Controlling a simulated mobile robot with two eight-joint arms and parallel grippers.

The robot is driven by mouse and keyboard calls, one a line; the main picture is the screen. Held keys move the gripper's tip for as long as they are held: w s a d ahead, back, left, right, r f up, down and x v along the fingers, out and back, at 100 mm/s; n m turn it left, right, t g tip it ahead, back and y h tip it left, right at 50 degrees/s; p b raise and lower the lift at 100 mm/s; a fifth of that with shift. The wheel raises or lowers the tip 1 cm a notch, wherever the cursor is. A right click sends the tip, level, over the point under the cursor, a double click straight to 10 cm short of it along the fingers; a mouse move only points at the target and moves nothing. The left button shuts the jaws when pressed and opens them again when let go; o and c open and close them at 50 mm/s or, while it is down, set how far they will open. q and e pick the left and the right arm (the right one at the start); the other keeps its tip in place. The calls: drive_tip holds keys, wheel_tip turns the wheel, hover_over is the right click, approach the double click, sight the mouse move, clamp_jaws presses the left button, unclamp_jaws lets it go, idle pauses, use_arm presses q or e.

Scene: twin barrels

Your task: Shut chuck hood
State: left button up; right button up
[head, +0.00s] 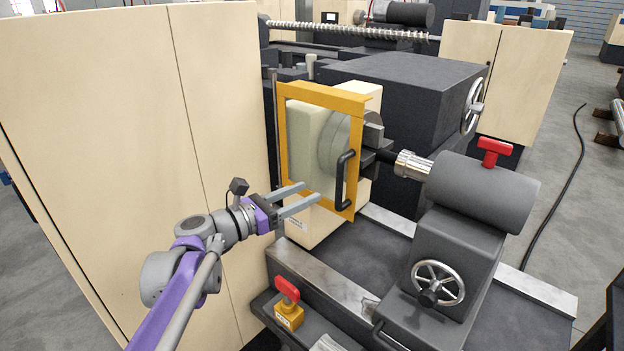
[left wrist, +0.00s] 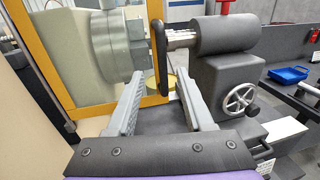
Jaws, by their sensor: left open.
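The chuck hood (head: 318,97) is a yellow-orange frame with a clear pane, standing upright in front of the round grey chuck (head: 338,142). A black bar handle (head: 344,178) is fixed upright near the frame's right edge. My left gripper (head: 305,193) is open and empty, its two fingers pointing right toward the handle and a little short of it. In the left wrist view the handle (left wrist: 161,58) stands ahead between the fingertips, with the hood frame (left wrist: 95,108) behind and to the left. My right gripper is not in view.
A tall cream cabinet (head: 130,120) stands left beside my arm. The grey tailstock (head: 482,190) with a handwheel (head: 437,283) is to the right of the hood. A red-handled lever (head: 287,290) on a yellow block sits below my gripper.

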sight(337, 180)
use_arm(q)
drive_tip(key=p+x, duration=0.1)
drive_tip(key=x, duration=0.9)
drive_tip(key=shift+w+d, duration=0.1)
drive_tip(key=shift+d, duration=0.3)
clamp_jaws()
drive_tip(key=shift+a, duration=0.1)
idle(0.8)
